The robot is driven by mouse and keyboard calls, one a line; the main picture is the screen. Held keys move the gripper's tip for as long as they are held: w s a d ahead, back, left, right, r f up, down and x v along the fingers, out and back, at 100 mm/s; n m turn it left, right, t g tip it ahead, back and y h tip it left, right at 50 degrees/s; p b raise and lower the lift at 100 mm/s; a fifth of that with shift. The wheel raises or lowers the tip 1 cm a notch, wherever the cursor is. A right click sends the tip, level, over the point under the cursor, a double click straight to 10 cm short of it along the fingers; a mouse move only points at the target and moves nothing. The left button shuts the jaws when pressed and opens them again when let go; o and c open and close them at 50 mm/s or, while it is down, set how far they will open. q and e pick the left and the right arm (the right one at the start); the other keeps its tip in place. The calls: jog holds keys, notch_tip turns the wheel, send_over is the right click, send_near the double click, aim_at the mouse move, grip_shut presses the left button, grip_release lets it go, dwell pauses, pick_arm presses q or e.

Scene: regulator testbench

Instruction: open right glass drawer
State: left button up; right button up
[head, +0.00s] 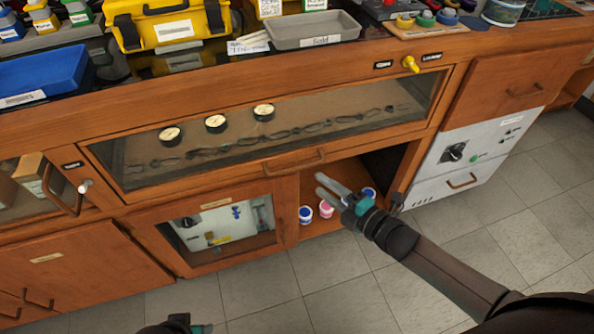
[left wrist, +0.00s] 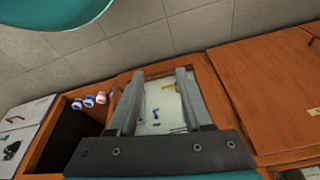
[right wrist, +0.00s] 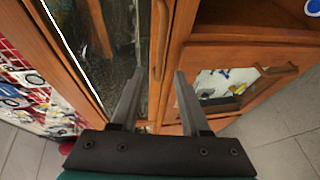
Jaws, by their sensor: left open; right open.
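The wide glass-fronted drawer (head: 360,112) has a wooden frame and a wooden bar handle (head: 295,162) at the middle of its lower rail. It looks shut. Gauges and a chain show behind the glass. In the right wrist view the handle (right wrist: 160,50) lies ahead, between the lines of the two fingers. My right gripper (head: 328,186) is open and empty, just right of and below the handle in the head view, apart from it. My left gripper (left wrist: 161,74) is open and empty, facing the lower glass cabinet door (left wrist: 160,128). Its fingers are out of the head view.
Below the drawer are the glass cabinet door (head: 284,205) and an open shelf with several small jars (head: 326,209). A grey control panel (head: 455,155) stands at right. The worktop above holds a yellow case (head: 170,30) and a grey tray (head: 313,29). The tiled floor (head: 400,290) in front is clear.

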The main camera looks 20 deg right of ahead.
aim_at(298, 167)
pick_arm(q)
notch_tip(298, 167, up, 9)
jog(key=w+t+b, duration=0.1)
jog(key=b, duration=0.3)
jog(key=shift+r+t, duration=0.15)
jog(key=shift+t, duration=0.15)
pick_arm(e)
jog(key=shift+x, duration=5.05)
pick_arm(q)
jog(key=shift+d, duration=0.1)
pick_arm(e)
jog(key=shift+f, duration=0.1)
jog(key=shift+c, duration=0.3)
grip_shut()
